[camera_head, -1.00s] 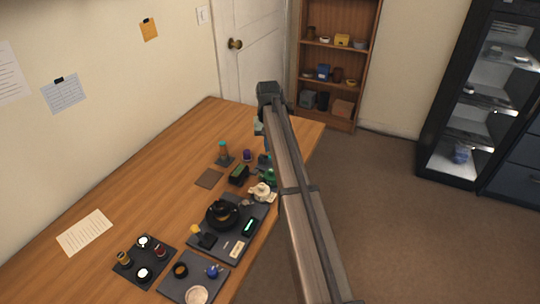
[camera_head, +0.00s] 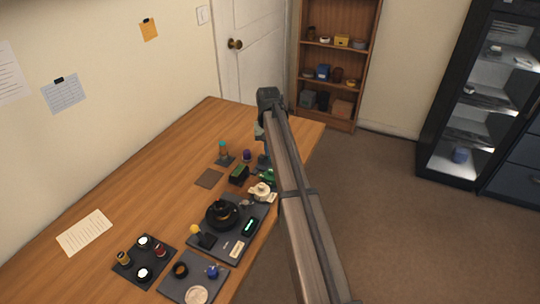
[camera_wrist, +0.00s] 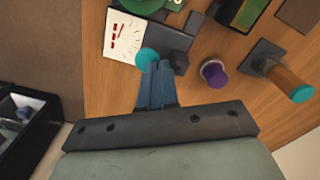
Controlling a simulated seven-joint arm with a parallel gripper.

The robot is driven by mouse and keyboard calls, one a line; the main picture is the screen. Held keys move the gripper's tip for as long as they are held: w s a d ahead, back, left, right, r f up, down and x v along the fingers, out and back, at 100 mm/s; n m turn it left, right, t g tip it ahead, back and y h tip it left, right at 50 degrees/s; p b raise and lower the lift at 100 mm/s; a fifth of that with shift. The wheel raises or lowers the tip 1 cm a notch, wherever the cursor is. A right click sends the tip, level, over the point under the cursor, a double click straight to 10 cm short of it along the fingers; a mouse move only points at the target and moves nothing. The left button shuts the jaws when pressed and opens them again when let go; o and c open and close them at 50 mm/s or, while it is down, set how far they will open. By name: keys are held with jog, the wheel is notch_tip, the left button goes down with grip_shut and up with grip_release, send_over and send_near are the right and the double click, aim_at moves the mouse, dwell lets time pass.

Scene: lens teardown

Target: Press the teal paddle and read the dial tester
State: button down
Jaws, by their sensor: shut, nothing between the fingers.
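The dial tester (camera_wrist: 124,38) shows in the wrist view as a white face with red marks, at the upper left. The marks are too small to read. The round teal paddle (camera_wrist: 147,58) sits beside its lower right edge, on a dark base. My gripper (camera_wrist: 159,68) is shut and empty, with its fingertips right at the paddle and overlapping its lower edge. I cannot tell whether they touch or press it. In the head view my arm hides most of the gripper, and the tester is not clear there.
A purple-topped piece (camera_wrist: 214,73) and a teal-tipped wooden post (camera_wrist: 290,82) stand right of the fingers. A green round part (camera_wrist: 150,4) is beyond the tester. In the head view, a dark tray (camera_head: 205,252) with lens parts lies nearer; the desk's left side is mostly clear.

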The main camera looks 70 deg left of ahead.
jog(key=shift+f, duration=0.65)
jog(key=shift+r, duration=0.15)
dwell(0.6)
jog(key=shift+r, duration=3.6)
